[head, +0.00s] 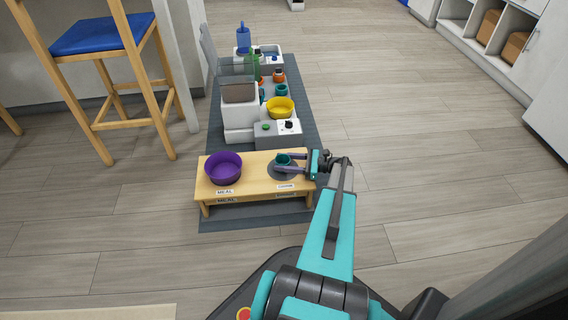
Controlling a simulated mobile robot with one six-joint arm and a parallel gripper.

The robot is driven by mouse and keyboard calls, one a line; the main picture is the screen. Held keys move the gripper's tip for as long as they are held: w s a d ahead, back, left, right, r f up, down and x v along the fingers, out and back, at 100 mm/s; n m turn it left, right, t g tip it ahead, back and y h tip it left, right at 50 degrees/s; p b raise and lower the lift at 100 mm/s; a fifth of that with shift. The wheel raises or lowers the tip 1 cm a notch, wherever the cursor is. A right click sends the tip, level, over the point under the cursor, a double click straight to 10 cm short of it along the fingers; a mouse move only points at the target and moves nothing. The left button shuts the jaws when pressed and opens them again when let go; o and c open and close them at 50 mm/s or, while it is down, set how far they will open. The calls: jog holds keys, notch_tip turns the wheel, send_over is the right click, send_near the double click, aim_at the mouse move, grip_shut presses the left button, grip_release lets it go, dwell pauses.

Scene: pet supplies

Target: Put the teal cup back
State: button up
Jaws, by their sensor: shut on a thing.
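The teal cup (283,158) is at the right part of a low wooden stand (252,187), over a dark round spot (283,175). My gripper (288,163) reaches in from the right and is shut on the cup, one finger on the near side and one on the far side. Whether the cup touches the stand cannot be told. A purple bowl (223,168) sits on the left part of the stand, above a "MEAL" label. The label below the cup is too small to read.
Behind the stand on a grey mat (313,133) are a white dispenser unit (240,112), a yellow bowl (280,107), another teal cup (282,90), small orange items and a blue bottle (243,38). A stool (100,40) stands at left. The floor at right is clear.

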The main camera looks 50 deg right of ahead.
jog(key=shift+f+p, duration=0.35)
jog(key=shift+f, duration=0.4)
jog(key=o, duration=1.2)
jog(key=shift+f, duration=0.1)
jog(key=shift+c, duration=0.2)
jog(key=shift+b, duration=0.3)
jog(key=shift+r, duration=0.5)
jog(key=p+v, duration=0.1)
jog(key=v, duration=0.2)
jog(key=p+v, duration=0.2)
jog(key=v, duration=0.2)
jog(key=p+v, duration=0.1)
jog(key=v, duration=0.3)
jog(key=shift+r+p, duration=0.35)
jog(key=shift+p, duration=0.05)
jog(key=shift+s+d, duration=0.3)
jog(key=shift+s, duration=0.1)
